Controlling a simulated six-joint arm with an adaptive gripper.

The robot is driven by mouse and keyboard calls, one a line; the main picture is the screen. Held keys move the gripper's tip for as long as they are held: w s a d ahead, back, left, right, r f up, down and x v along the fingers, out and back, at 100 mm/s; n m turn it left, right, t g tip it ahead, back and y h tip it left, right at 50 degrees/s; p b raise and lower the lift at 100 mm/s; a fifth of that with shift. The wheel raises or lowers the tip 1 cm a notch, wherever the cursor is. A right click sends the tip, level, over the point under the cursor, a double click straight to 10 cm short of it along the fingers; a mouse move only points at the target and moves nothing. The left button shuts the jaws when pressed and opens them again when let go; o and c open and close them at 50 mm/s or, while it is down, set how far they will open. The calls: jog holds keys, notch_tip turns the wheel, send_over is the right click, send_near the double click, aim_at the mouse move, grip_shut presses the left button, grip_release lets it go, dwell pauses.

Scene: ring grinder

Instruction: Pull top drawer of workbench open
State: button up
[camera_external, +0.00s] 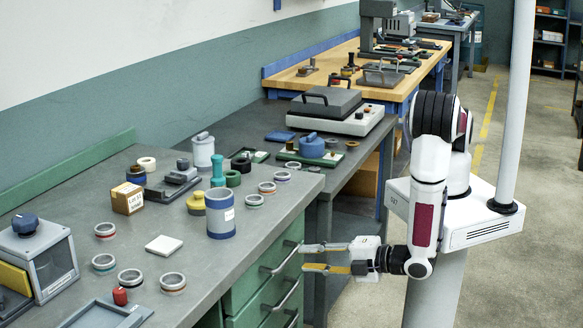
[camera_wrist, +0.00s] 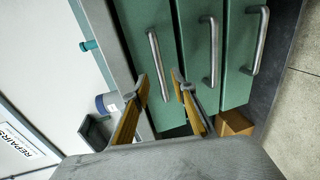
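The workbench (camera_external: 75,195) has a green drawer unit with stacked drawers on its right side. The top drawer (camera_external: 247,286) has a grey bar handle (camera_external: 277,263) and looks closed. In the wrist view, turned sideways, the top drawer (camera_wrist: 140,20) is the leftmost green front, and its handle (camera_wrist: 154,50) runs down between my fingers. My gripper (camera_external: 304,258) is open, its two yellow-and-grey fingers pointing left at the handle. In the wrist view my gripper's fingertips (camera_wrist: 158,76) lie on either side of the handle's lower end. I cannot tell whether they touch it.
Lower drawers with similar handles (camera_wrist: 208,52) sit beneath. The worktop holds rings, a blue-grey cylinder (camera_external: 221,214), a brown box (camera_external: 127,198) and other parts. A second grey bench (camera_external: 350,180) stands behind. The floor (camera_external: 545,230) to the right is clear.

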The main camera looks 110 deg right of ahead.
aim_at(291, 258)
jog(key=shift+x, duration=3.2)
grip_shut()
